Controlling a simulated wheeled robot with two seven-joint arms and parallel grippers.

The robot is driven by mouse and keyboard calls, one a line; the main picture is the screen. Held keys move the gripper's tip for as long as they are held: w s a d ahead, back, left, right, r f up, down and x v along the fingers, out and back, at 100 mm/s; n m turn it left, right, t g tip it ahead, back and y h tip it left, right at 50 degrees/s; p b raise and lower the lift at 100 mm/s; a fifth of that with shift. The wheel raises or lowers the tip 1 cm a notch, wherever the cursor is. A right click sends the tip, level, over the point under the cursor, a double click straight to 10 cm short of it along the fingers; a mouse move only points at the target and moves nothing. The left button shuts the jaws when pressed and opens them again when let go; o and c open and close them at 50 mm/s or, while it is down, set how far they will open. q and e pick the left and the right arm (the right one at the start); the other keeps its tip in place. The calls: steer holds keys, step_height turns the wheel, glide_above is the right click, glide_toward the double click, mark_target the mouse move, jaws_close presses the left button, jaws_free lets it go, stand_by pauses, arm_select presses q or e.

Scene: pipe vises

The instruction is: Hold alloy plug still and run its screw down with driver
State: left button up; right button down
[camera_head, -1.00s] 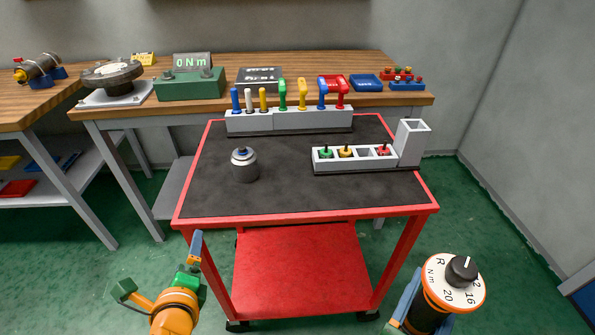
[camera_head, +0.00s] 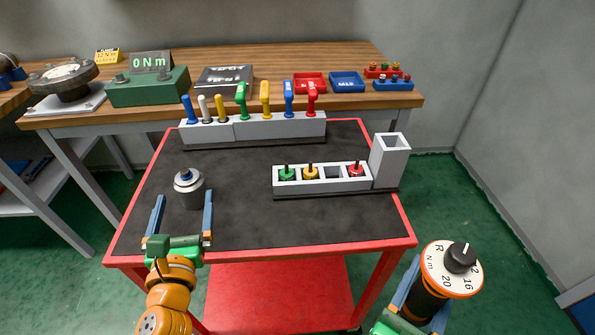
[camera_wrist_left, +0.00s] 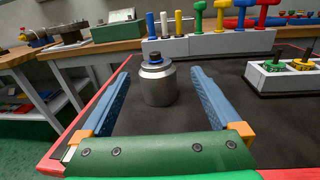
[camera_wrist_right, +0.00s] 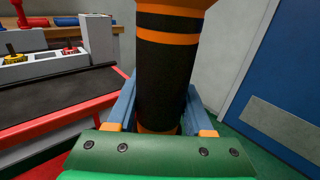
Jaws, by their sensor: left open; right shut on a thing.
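The alloy plug (camera_head: 189,190) is a grey metal cylinder with a narrower top and a dark and blue centre. It stands upright on the cart's black mat. My left gripper (camera_head: 181,218) is open, its blue fingers pointing at the plug from the near side. In the left wrist view the plug (camera_wrist_left: 157,82) stands ahead, between the lines of the two fingers and apart from both. My right gripper (camera_wrist_right: 160,110) is shut on the driver (camera_wrist_right: 172,70), a black body with orange bands. In the head view the driver's white dial (camera_head: 452,268) shows, beyond the cart's right edge.
The red-edged cart (camera_head: 240,225) carries a rack of coloured-handled tools (camera_head: 260,128) at the back. A grey bit tray (camera_head: 322,182) with green, yellow and red bits and a square holder (camera_head: 389,160) stand at right. The mat's front is clear.

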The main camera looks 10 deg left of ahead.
mark_target(184, 176)
arm_select(q)
steer(key=shift+w+a+r, duration=0.1)
steer(key=shift+w, duration=0.35)
steer(key=x, duration=0.2)
steer(key=a+x, duration=0.1)
steer(key=x, duration=0.2)
steer(key=shift+s+r+p, duration=0.2)
steer(key=shift+p, duration=0.1)
arm_select(e)
steer(key=shift+s+a+r, duration=0.25)
steer(key=shift+s+r, duration=0.2)
steer(key=shift+r, duration=0.1)
arm_select(q)
steer(key=x, duration=0.4)
steer(key=shift+w+f, duration=0.25)
steer(key=shift+w, duration=0.1)
arm_select(e)
steer(key=shift+w+f, duration=0.2)
arm_select(q)
steer(key=shift+w+a, duration=0.15)
steer(key=shift+w, duration=0.3)
arm_select(e)
steer(key=shift+s, duration=0.1)
arm_select(q)
jaws_close()
jaws_free()
